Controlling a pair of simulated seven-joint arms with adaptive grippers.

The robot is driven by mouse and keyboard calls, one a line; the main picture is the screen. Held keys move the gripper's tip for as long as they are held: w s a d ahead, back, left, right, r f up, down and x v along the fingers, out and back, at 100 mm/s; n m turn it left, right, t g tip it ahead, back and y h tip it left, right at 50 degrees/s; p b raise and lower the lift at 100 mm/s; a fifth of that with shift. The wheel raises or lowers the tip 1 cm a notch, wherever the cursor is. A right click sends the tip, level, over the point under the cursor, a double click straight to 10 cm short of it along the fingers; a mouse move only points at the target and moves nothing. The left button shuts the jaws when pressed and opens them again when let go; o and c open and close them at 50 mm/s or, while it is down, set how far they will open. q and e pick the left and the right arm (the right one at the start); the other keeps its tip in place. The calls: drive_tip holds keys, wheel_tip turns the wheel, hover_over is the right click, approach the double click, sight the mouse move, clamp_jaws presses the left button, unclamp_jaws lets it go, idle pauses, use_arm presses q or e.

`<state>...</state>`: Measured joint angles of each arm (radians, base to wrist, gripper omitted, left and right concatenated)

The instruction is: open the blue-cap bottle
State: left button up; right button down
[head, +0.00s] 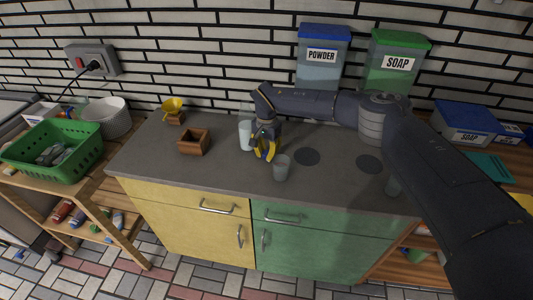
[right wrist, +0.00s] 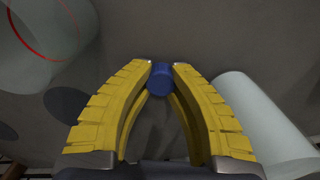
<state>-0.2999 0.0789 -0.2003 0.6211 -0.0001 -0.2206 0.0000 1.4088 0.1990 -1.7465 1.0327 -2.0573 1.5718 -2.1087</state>
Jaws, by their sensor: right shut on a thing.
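My right gripper (head: 266,152) has yellow fingers and points down over the grey countertop between two vessels. In the right wrist view its fingertips (right wrist: 161,72) are closed on a small blue cap (right wrist: 160,82), whose round end faces the camera. I cannot tell whether a bottle is under the cap; the fingers hide that. A pale, whitish cylinder (head: 245,135) stands just left of the gripper, and it also shows at the right of the wrist view (right wrist: 258,115). My left gripper is not in view.
A clear glass (head: 282,169) stands close to the right of the gripper; it has a red ring in the wrist view (right wrist: 45,40).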

drive_tip(key=shift+f, duration=0.1)
drive_tip(key=c, duration=1.4)
unclamp_jaws()
drive_tip(key=shift+o, duration=0.2)
